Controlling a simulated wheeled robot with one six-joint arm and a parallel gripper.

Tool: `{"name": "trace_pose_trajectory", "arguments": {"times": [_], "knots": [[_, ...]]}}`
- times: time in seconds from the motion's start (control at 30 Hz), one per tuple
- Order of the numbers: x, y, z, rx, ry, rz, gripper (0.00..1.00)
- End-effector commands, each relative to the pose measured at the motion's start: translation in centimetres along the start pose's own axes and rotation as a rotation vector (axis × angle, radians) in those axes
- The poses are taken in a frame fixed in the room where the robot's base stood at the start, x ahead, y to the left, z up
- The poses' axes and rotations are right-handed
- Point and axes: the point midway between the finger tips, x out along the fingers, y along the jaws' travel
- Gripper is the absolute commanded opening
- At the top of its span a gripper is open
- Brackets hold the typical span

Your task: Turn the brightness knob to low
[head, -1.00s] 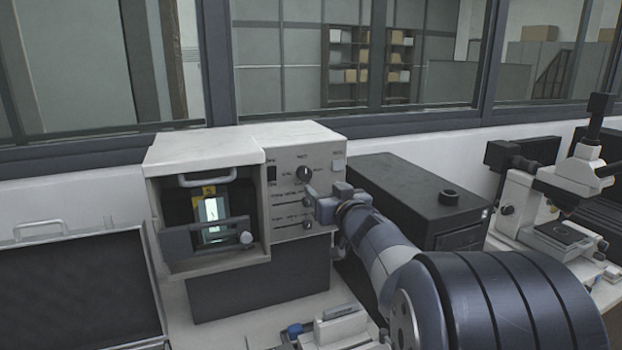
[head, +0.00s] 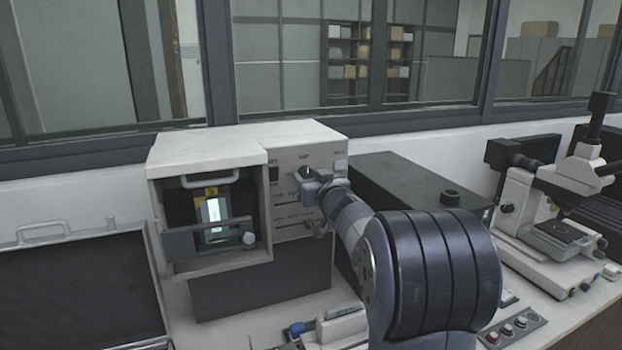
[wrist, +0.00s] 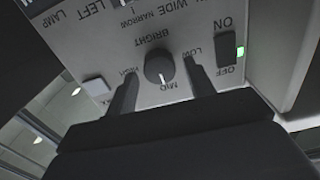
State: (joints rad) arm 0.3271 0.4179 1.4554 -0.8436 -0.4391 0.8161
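The brightness knob (wrist: 158,67) is a round dark knob on the light control panel (wrist: 185,20), which appears upside down in the wrist view. Its white mark points at MID; HIGH is printed to its left and LOW to its right. My gripper (wrist: 164,74) is open, with one finger on each side of the knob and gaps showing between the knob and both fingers. Whether the fingertips reach as deep as the knob I cannot tell. In the head view my gripper (head: 303,180) is at the upper panel and largely hides the knob.
An ON/OFF rocker switch (wrist: 227,47) with a green light sits close beside the LOW label. A white square button (wrist: 95,86) lies on the other side. A black box (head: 400,180) stands right of the machine, with a microscope (head: 560,190) farther right.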

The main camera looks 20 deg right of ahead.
Motion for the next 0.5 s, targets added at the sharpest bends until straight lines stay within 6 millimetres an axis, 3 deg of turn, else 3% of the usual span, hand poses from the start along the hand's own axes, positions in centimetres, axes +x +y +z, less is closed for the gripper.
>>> {"name": "trace_pose_trajectory", "arguments": {"times": [0.5], "knots": [[-0.03, 0.0, 0.0, 0.0, 0.0, 0.0, 0.11]]}}
